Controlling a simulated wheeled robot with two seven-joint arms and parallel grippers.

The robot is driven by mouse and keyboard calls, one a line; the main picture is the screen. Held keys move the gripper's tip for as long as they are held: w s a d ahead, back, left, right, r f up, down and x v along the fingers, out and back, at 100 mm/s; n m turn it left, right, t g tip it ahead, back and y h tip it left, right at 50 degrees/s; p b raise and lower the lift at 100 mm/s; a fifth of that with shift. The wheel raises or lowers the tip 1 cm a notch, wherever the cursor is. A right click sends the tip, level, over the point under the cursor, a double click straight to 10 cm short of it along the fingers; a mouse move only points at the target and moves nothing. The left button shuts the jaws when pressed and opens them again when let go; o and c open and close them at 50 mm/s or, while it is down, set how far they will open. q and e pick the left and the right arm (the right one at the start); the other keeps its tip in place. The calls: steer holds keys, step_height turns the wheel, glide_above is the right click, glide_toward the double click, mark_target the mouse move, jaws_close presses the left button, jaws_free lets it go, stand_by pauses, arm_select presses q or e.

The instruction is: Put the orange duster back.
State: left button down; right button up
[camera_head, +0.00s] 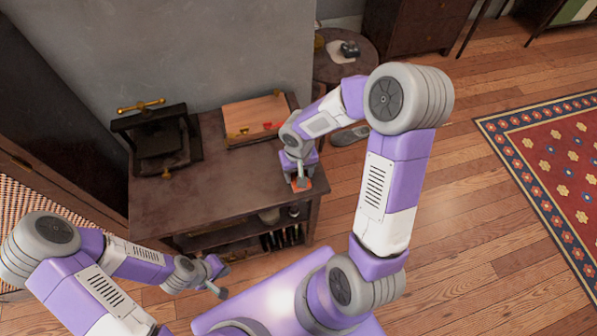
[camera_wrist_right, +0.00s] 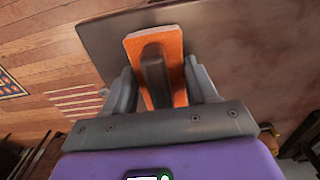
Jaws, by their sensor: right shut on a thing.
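The orange duster (camera_head: 304,185) is at the front right corner of the dark wooden table (camera_head: 215,200). In the right wrist view the duster (camera_wrist_right: 176,50) is an orange block with a dark upright handle. My right gripper (camera_head: 300,177) is shut on this handle, with a finger on each side. I cannot tell whether the duster touches the tabletop. My left gripper (camera_head: 217,279) is empty, with its fingers apart, in front of the table and lower than its top.
A black press with a brass handle (camera_head: 150,135) stands at the table's back left. A wooden writing box (camera_head: 254,117) lies at the back right. The tabletop's middle and front are clear. Several dark items fill the shelf (camera_head: 279,238) below. A round side table (camera_head: 335,68) stands behind.

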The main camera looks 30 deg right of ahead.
steer(key=shift+f, duration=0.1)
steer(key=o, duration=1)
step_height(320, 180, up, 12)
steer(key=p, duration=0.4)
